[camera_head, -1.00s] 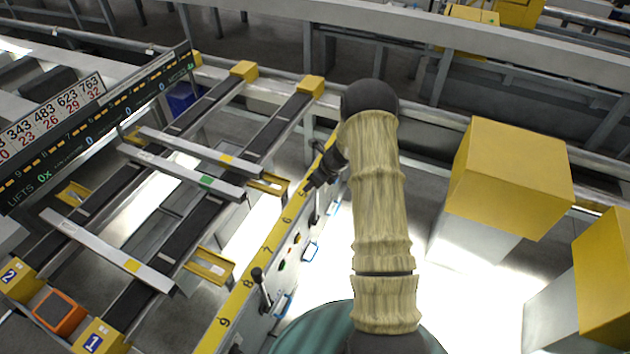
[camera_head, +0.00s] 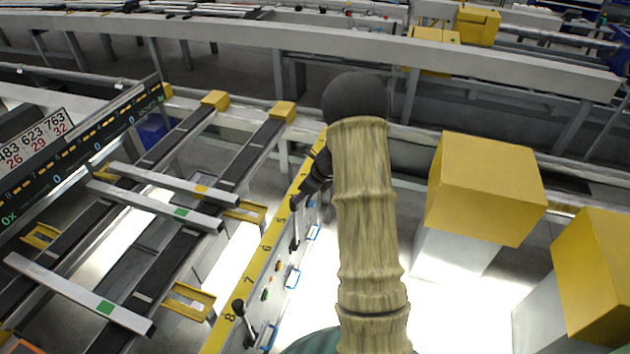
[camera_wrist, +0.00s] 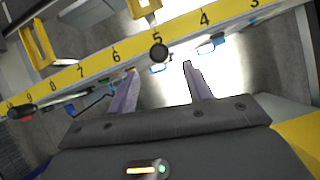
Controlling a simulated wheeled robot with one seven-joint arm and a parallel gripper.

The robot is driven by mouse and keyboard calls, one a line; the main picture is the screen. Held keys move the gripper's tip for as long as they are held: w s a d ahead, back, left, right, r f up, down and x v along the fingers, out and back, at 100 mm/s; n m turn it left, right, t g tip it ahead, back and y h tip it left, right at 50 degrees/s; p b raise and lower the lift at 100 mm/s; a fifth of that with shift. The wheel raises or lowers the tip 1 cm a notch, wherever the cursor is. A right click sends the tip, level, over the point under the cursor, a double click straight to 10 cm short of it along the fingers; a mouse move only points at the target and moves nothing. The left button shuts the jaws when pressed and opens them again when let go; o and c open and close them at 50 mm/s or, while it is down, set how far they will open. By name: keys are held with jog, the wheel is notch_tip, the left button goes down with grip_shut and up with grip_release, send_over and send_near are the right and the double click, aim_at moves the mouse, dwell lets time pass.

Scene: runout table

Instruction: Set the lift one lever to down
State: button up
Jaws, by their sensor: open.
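A yellow numbered rail (camera_head: 263,246) runs along a panel with levers. One dark lever (camera_head: 295,222) stands near numbers 5 and 6. Another black-knobbed lever (camera_head: 240,308) stands near number 8. I cannot read which is lift one. My gripper (camera_head: 305,192) is close to the lever near 5, partly hidden by my arm. In the wrist view my gripper (camera_wrist: 160,68) is open. A round black knob (camera_wrist: 158,52) shows between and just beyond the fingertips, with no visible grip on it. A second black knob (camera_wrist: 21,112) is at far left.
Dark rails with pale crossbars (camera_head: 160,209) lie left of the panel. Blue handles (camera_head: 292,277) and small buttons are on the panel's side. A yellow box (camera_head: 485,190) on a pale post stands right of my arm. A long grey beam crosses behind.

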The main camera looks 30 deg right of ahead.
jog(key=v, duration=0.7)
jog(key=s+a+r+n+g+h, duration=0.1)
jog(key=s+a+r+n, duration=0.2)
jog(key=s+a+n, duration=0.5)
jog(key=s+a+r+n+g+h, duration=0.1)
jog(key=s+a+r+n+h, duration=0.1)
jog(key=s+a+n, duration=0.6)
jog(key=s+r+n, duration=0.1)
jog(key=s+n, duration=0.5)
jog(key=n, duration=0.7)
jog(key=shift+s+a+r, duration=0.15)
jog(key=shift+a+r, duration=0.15)
jog(key=shift+a, duration=0.05)
jog(key=shift+d, duration=0.1)
